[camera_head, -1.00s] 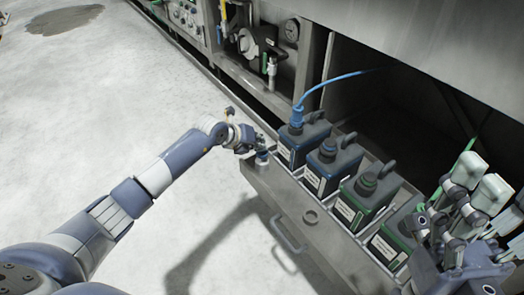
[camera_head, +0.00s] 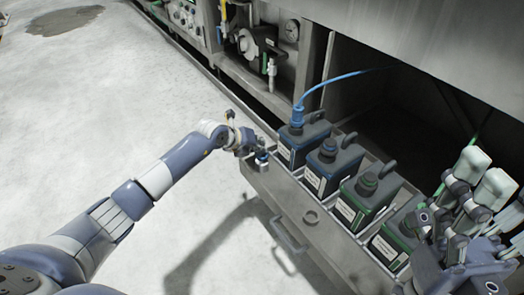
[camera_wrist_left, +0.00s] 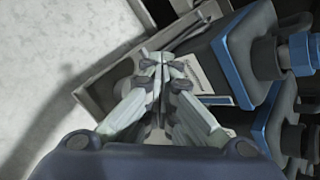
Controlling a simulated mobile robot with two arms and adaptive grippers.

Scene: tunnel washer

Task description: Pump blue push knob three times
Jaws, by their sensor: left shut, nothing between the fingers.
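The blue push knob (camera_head: 262,155) sits on a small fitting at the left end of the grey metal tray. My left gripper (camera_head: 257,149) is shut and empty, with its tips right at the knob. Whether they touch it I cannot tell. In the left wrist view the shut fingertips (camera_wrist_left: 162,62) are over the tray's end, and the knob is hidden behind them.
Blue-capped canisters (camera_head: 305,137) and green-capped canisters (camera_head: 369,199) stand in a row in the tray (camera_head: 287,199), just right of my left gripper. A blue hose (camera_head: 335,80) rises from the first canister. Machine panels are behind. The floor at left is clear.

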